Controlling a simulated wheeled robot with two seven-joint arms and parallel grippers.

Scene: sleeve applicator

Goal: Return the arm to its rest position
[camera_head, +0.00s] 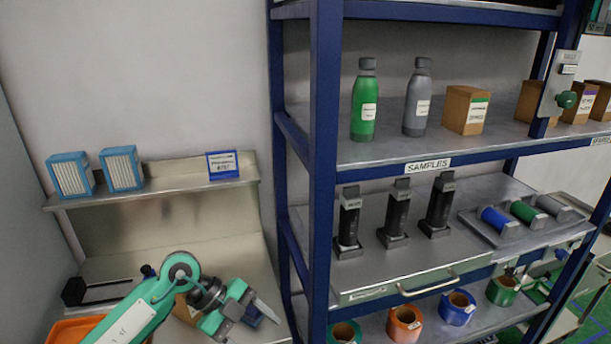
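My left arm comes in from the lower left, teal with dark joints. Its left gripper (252,326) is over the steel bench at the lower left, pointing down and right, with its two grey fingers spread apart. A small dark blue object (252,315) shows near the fingers; I cannot tell whether it lies between or behind them, and nothing looks clamped. My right gripper is out of view. No sleeve applicator can be made out for certain.
A blue-framed rack (325,150) stands just right of the gripper, holding bottles, boxes, black devices and tape rolls. A steel wall shelf (170,186) with two blue-white boxes is above the arm. A black tray (100,290) and orange bin (75,330) are at left.

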